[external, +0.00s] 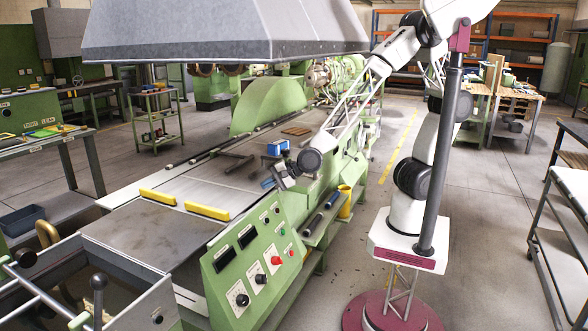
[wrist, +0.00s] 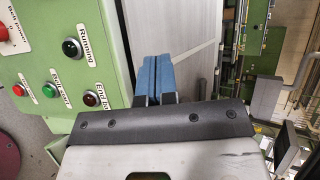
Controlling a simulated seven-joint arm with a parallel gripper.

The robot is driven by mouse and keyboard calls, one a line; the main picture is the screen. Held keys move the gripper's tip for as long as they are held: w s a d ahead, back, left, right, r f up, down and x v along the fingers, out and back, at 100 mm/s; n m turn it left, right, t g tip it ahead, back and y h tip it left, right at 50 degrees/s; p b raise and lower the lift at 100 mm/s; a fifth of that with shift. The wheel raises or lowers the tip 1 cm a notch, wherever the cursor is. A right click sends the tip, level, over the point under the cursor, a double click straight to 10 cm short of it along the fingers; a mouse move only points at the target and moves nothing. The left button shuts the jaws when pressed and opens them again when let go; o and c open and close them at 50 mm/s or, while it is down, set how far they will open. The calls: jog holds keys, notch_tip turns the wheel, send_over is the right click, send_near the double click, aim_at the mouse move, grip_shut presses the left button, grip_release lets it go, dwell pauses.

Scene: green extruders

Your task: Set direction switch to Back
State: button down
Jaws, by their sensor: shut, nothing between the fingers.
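A green control panel (external: 255,262) with displays, lamps and knobs stands at the front of the machine. Two dark rotary knobs on white plates show on it, a lower one (external: 242,300) and an upper one (external: 260,279). I cannot read which is the direction switch. My gripper (external: 268,183) is above the machine bed, behind the panel and apart from it. In the wrist view its blue fingers (wrist: 155,78) are together and empty, right of the panel (wrist: 100,25). That view shows a lamp marked Running (wrist: 72,48) and a red button (wrist: 12,33), but neither rotary knob.
Two yellow bars (external: 207,210) lie across the bed near the panel. A blue box (external: 277,147) sits farther back. A large grey hood (external: 220,32) hangs above. A shelf with dark cylinders (external: 313,222) and a yellow container (external: 345,200) is beside the machine.

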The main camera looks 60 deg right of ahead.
jog(key=a+f, duration=0.1)
jog(key=s+a+f+m, duration=0.1)
jog(key=a+f, duration=0.1)
jog(key=s+a+f+m+t, duration=0.1)
jog(key=a+f, duration=0.1)
jog(key=shift+s+a+f, duration=0.1)
jog(key=shift+f, duration=0.1)
jog(key=s+a+f, duration=0.1)
jog(key=f, duration=0.2)
jog(key=s+a+f+m+t, duration=0.1)
jog(key=s+f, duration=0.1)
jog(key=f, duration=0.1)
jog(key=s+a+f+m+t+y, duration=0.1)
jog(key=f, duration=0.2)
jog(key=shift+s+a, duration=0.2)
jog(key=shift+a, duration=0.15)
jog(key=m+t+y, duration=0.2)
jog(key=t+y, duration=0.1)
send_near(262, 279)
jog(key=s+d+f, duration=0.3)
jog(key=d, duration=0.4)
jog(key=shift+s, duration=0.15)
